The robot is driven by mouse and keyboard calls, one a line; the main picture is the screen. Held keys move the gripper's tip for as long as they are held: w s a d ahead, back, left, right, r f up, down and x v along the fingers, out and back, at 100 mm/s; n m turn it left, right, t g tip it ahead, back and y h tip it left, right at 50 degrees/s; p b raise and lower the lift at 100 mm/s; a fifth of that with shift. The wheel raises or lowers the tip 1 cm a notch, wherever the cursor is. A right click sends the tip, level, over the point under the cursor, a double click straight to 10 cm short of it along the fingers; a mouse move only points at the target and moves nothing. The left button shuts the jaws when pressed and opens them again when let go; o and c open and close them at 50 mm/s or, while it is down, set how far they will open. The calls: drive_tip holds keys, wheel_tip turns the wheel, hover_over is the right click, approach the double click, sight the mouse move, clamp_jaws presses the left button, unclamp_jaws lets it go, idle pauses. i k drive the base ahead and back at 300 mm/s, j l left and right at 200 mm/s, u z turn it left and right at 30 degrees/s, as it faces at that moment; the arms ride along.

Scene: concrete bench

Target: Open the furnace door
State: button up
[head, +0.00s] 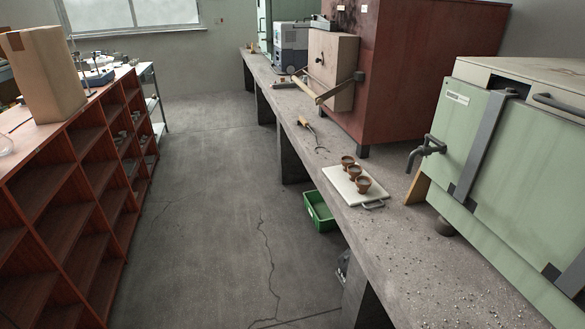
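Two furnace-like boxes stand on the concrete bench. The large rust-red furnace (425,70) has a thick beige door (343,55) standing out from its left face, with a pale bar handle (338,88) across its lower part. This door looks shut, though its far edge is hidden. The green furnace (520,150) at the right has dark metal straps and a dark lever handle (426,149) jutting from its left side. Its front looks shut, and its right part is cut off by the frame. I cannot tell which furnace is meant. My gripper is out of view.
On the bench (390,235), a white board (340,184) holds three small brown cups, and a wooden-handled hook tool (309,126) lies beyond it. Small pellets lie scattered nearer. A green crate (318,212) is below. The aisle floor (200,220) is clear beside a red shelf (70,185).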

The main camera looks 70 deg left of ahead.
sight(341, 52)
drive_tip(key=j+u, duration=0.65)
drive_tip(key=u, duration=0.2)
drive_tip(key=j+u, duration=0.4)
drive_tip(key=l, duration=0.1)
